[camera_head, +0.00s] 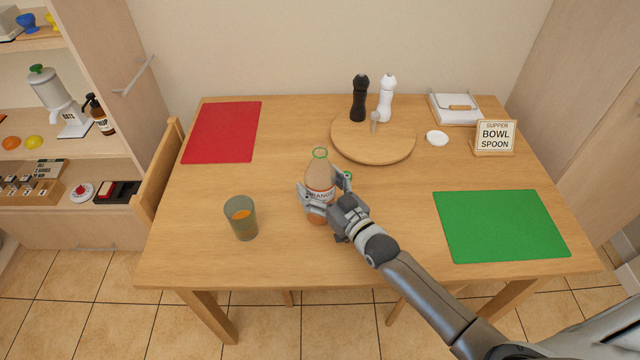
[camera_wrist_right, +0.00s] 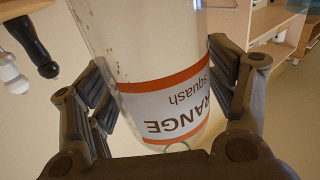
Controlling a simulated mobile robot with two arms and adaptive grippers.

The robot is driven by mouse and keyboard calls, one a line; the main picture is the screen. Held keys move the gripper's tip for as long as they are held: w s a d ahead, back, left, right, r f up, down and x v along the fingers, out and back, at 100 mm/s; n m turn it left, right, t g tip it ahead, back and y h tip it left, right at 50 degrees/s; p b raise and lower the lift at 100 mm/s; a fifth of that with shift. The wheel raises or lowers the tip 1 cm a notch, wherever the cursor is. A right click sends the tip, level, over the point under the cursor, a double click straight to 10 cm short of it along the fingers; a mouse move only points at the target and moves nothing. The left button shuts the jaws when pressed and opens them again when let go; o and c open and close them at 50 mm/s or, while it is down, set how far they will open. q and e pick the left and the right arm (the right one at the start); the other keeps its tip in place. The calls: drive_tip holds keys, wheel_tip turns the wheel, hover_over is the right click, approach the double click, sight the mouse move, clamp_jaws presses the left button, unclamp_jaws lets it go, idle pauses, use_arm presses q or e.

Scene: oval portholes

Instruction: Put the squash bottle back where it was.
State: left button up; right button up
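The squash bottle (camera_head: 319,172) is clear, with a white and orange label and a green ring at its top. It stands roughly upright over the middle of the table, left of my right gripper's wrist. My right gripper (camera_head: 321,200) is shut around it, with fingers on both sides. In the right wrist view the bottle (camera_wrist_right: 165,100) fills the space between the fingers, and its label reads upside down. I cannot tell whether its base touches the table. A glass (camera_head: 241,217) with orange drink stands to its left. My left gripper is out of view.
The wooden table (camera_head: 290,255) holds a red mat (camera_head: 222,132), a green mat (camera_head: 500,225), and a round board (camera_head: 372,150) with black and white mills. A sign (camera_head: 494,137) reads "SUPPER BOWL SPOON". Shelves (camera_head: 50,165) with several items stand left, beyond a chair (camera_head: 160,172).

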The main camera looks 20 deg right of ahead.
idle(0.3)
drive_tip(key=shift+r, duration=0.25)
drive_tip(key=v, duration=1.2)
drive_tip(key=shift+b, duration=0.45)
